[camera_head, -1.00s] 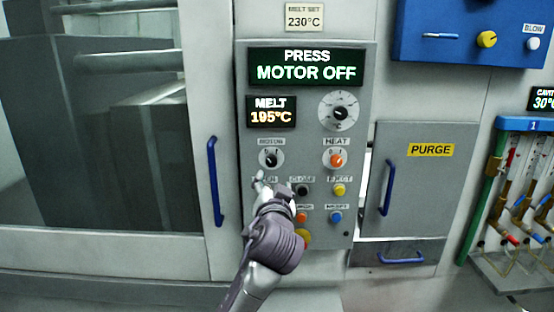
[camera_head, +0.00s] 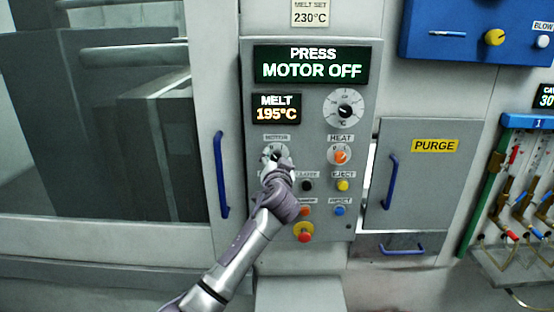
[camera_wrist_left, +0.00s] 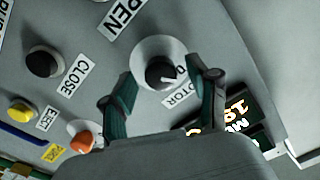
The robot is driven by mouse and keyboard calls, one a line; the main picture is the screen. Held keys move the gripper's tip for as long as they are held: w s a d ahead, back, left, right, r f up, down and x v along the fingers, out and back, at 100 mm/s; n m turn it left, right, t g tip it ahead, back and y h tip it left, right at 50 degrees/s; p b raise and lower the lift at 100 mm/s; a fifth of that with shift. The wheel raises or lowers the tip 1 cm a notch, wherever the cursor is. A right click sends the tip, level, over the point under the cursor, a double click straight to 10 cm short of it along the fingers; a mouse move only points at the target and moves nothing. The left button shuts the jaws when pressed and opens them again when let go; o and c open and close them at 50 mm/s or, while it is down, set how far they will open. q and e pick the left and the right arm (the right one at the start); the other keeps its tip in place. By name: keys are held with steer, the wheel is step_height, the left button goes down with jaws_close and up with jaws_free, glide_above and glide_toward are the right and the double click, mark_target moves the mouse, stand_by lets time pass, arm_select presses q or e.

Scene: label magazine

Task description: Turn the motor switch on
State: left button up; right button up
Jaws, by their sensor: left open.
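The motor switch (camera_head: 274,155) is a black rotary knob on a pale round plate, under the MOTOR label on the grey control panel (camera_head: 356,205). In the left wrist view the knob (camera_wrist_left: 160,72) lies between the fingers of my left gripper (camera_wrist_left: 162,88), which is open. Whether the fingers touch it I cannot tell. In the head view the left gripper (camera_head: 277,163) covers the lower part of the switch plate. The green display (camera_head: 311,65) reads "PRESS MOTOR OFF". My right gripper is not in view.
The HEAT knob (camera_head: 340,156) is right of the motor switch. Below are the black CLOSE button (camera_head: 307,186), yellow EJECT button (camera_head: 342,185), blue button (camera_head: 339,211) and red emergency button (camera_head: 304,233). A blue door handle (camera_head: 221,175) stands left of the panel.

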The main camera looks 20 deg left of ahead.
arm_select(q)
steer(key=shift+c, duration=0.2)
jaws_close()
steer(key=shift+m, duration=0.3)
steer(key=m, duration=0.3)
steer(key=shift+p, duration=0.35)
steer(key=m+p, duration=0.1)
steer(key=m, duration=0.2)
steer(key=shift+r, duration=0.1)
steer(key=m+p, duration=0.1)
steer(key=m, duration=0.2)
steer(key=shift+m, duration=0.4)
steer(key=shift+m+p, duration=0.95)
steer(key=shift+m, duration=0.95)
steer(key=shift+f, duration=0.2)
